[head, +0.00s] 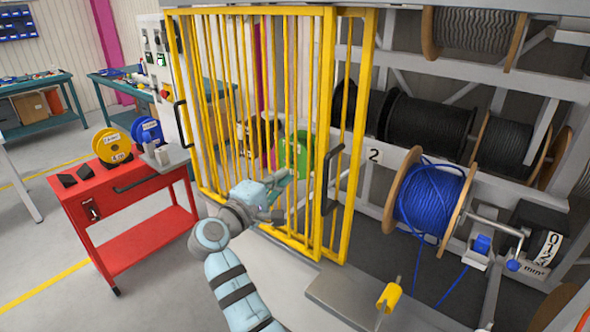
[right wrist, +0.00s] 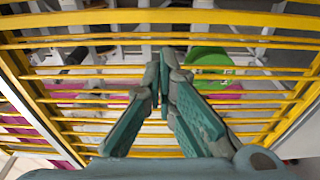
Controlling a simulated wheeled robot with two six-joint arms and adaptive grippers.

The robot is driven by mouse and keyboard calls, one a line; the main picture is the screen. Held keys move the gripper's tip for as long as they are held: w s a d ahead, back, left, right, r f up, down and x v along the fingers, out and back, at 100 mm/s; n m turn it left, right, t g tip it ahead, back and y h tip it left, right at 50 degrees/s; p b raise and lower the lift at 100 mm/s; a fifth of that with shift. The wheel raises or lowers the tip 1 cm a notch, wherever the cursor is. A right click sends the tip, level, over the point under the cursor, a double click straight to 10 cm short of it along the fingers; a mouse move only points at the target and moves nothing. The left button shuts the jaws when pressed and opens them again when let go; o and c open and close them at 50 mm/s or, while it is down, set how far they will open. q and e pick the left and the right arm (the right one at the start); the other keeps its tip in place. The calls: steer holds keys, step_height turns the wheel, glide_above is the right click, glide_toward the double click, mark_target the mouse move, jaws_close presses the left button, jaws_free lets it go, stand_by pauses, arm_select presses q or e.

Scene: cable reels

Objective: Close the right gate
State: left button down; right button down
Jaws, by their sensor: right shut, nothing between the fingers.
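A yellow barred gate (head: 318,120) with a black handle (head: 331,180) stands at the middle in the head view. Its bars overlap those of another yellow barred panel (head: 185,100), which has a black handle (head: 181,123) at the left. The rack section to the right is uncovered. My right gripper (head: 284,182) is in front of the bars, left of the middle handle. In the right wrist view the gripper (right wrist: 165,65) is shut and empty, with yellow bars (right wrist: 90,93) beyond the fingers. Contact with the bars cannot be told. My left gripper is out of view.
A blue cable reel (head: 430,195) with a crank is right of the gate, below black cable reels (head: 430,122). A yellow-handled part (head: 389,296) stands on the grey ledge in front. A red cart (head: 125,195) with small spools is at the left.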

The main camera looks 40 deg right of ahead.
steer(key=p+x, duration=0.1)
steer(key=x, duration=0.8)
steer(key=shift+w+a+f, duration=0.1)
steer(key=shift+w+f, duration=0.05)
steer(key=s+p, duration=0.2)
steer(key=s, duration=0.1)
steer(key=shift+s+d, duration=0.1)
steer(key=shift+d, duration=0.25)
steer(key=shift+s+f, duration=0.1)
steer(key=shift+s, duration=0.3)
steer(key=shift+w+f, duration=0.1)
